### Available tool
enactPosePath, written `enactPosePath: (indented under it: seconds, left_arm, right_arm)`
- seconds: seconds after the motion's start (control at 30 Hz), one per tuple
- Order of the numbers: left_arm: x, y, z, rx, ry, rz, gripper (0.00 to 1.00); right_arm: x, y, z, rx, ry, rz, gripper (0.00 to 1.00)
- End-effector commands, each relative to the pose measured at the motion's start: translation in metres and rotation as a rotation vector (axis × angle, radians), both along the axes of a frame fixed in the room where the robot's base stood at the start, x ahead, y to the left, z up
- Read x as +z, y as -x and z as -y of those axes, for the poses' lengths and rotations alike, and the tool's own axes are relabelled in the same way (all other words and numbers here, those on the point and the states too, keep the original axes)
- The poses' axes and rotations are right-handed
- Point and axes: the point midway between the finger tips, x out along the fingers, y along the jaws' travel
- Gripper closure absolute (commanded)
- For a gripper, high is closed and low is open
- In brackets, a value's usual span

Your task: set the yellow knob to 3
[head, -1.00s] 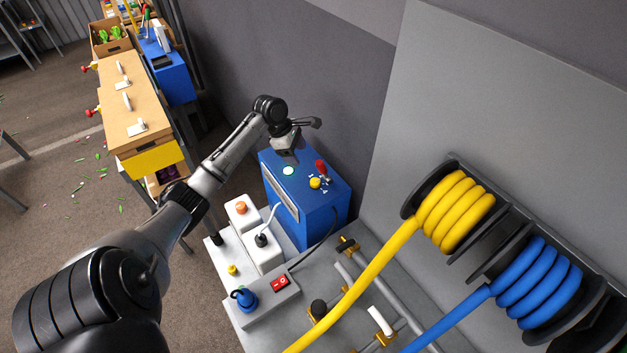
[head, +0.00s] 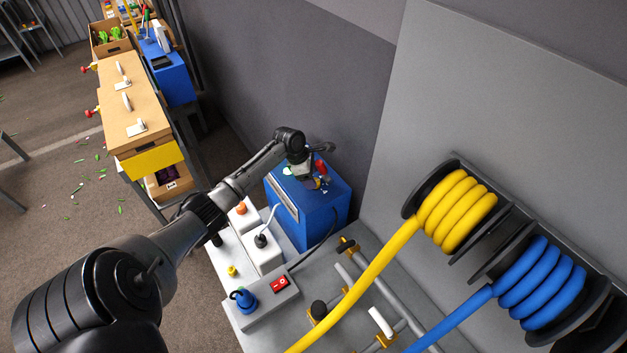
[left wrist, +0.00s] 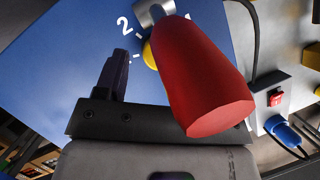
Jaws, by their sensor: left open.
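The blue box (head: 308,215) has a dial with white numbers on its top. In the left wrist view the yellow knob (left wrist: 149,55) shows only as a sliver behind a red lever handle (left wrist: 200,75); a white 2 is printed beside it. Its pointer setting cannot be read. My left gripper (head: 314,181) is open over the box top, close to the knob and red lever. In the left wrist view one dark finger stands left of the knob; the red handle hides the other. In the head view my gripper covers the knob. My right gripper is not in view.
The red lever (head: 321,167) stands close beside my left gripper. A grey bench (head: 300,318) with a red switch (head: 280,284), a blue plug (head: 243,299) and pipes lies in front. Yellow hose (head: 370,270) and blue hose (head: 450,322) run from reels at right.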

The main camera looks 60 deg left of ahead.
Motion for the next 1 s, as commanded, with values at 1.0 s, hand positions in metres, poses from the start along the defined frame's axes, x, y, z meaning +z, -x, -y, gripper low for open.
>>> enactPosePath:
  seconds: [1.0]
  left_arm:
    - [-0.021, -0.007, 0.005, 0.000, 0.000, 0.000, 0.73]
  right_arm:
    - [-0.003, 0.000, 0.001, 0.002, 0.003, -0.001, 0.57]
